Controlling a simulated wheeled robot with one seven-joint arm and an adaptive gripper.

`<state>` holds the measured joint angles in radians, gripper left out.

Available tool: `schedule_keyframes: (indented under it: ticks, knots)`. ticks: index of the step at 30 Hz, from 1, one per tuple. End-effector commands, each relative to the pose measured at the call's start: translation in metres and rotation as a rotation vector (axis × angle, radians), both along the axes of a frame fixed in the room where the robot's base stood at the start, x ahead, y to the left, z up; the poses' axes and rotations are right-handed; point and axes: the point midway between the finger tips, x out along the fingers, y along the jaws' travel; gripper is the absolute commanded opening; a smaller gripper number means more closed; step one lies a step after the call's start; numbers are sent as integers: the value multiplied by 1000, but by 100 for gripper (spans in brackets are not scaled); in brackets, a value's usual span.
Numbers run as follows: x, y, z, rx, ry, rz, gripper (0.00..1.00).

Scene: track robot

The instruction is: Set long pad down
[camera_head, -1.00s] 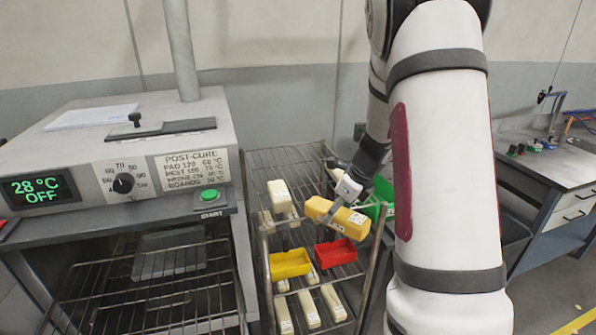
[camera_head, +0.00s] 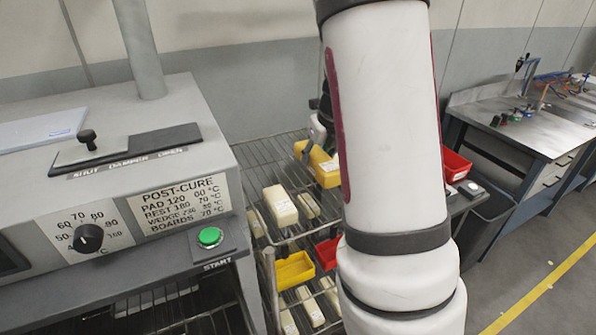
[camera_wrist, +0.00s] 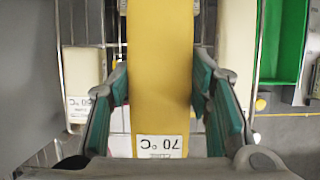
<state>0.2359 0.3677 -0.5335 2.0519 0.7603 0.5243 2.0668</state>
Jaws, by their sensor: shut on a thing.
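The long pad is a yellow block (camera_head: 325,172) with a white label. In the head view it shows above the right part of the wire rack (camera_head: 262,158), partly hidden by my arm. In the wrist view the pad (camera_wrist: 160,70) runs lengthwise between the fingers, its label reading 70 °C. My gripper (camera_wrist: 162,88) is shut on the pad, one teal-padded finger along each side. In the head view my gripper is mostly hidden behind my arm. I cannot tell whether the pad touches the rack.
Cream pads (camera_head: 281,205) lie on the rack, with more on its lower level. A yellow bin (camera_head: 293,270) and a red bin (camera_head: 327,254) are there too. The oven (camera_head: 140,215) stands close at left. A green bin (camera_wrist: 284,45) shows at right in the wrist view.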

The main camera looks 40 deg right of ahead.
Motion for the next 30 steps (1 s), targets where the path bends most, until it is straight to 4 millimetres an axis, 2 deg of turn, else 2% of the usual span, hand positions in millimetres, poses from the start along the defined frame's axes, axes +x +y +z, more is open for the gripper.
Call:
schedule_keyframes:
  ticks: [1,6,11,18,30]
  knots:
    - [-2,0,-11,5,5,-5,18]
    - [-1,0,-40,4,4,-5,18]
    - [-1,0,-52,2,2,-1,18]
    - [-1,0,-85,4,3,-3,18]
    - [0,0,-91,1,2,-1,18]
